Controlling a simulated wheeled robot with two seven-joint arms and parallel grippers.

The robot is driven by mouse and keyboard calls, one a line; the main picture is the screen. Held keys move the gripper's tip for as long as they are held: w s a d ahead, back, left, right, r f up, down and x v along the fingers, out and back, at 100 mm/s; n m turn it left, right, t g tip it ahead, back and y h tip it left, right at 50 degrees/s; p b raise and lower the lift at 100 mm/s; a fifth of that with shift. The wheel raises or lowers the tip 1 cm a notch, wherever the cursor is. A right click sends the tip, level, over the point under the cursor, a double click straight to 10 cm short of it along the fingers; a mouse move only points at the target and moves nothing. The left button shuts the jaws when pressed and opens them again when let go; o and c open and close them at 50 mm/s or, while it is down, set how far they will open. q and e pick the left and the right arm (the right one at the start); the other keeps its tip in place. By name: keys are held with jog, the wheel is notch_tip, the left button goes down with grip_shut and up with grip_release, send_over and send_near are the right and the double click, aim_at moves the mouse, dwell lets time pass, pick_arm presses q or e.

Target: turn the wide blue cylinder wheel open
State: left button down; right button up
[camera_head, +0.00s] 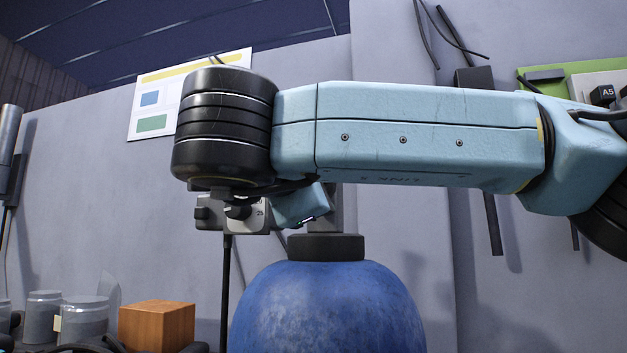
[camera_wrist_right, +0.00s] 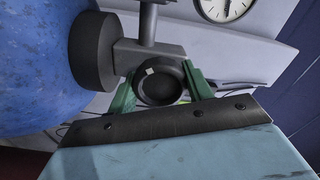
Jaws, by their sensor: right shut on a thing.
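The wide blue cylinder (camera_head: 325,310) stands upright in the lower middle of the head view, with a black collar (camera_head: 325,246) on top. My right arm crosses in front and hides most of the valve and the gripper's fingers there. In the right wrist view the cylinder (camera_wrist_right: 35,70) fills the left side, lying sideways in the picture, with its collar (camera_wrist_right: 92,50) and grey valve body (camera_wrist_right: 148,52). The dark round wheel (camera_wrist_right: 160,88) sits between the green fingers of my right gripper (camera_wrist_right: 161,80), which is shut on it. My left gripper is in neither view.
An orange-brown box (camera_head: 157,326) and several grey jars (camera_head: 82,320) stand at the lower left. A poster (camera_head: 150,100) hangs on the grey wall behind. Dark fittings and cables hang on the wall at right. A round clock (camera_wrist_right: 226,8) shows in the right wrist view.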

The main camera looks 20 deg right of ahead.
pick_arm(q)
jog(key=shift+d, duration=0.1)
pick_arm(e)
jog(key=o, duration=1)
jog(key=shift+c, duration=0.2)
jog(key=shift+a, duration=0.15)
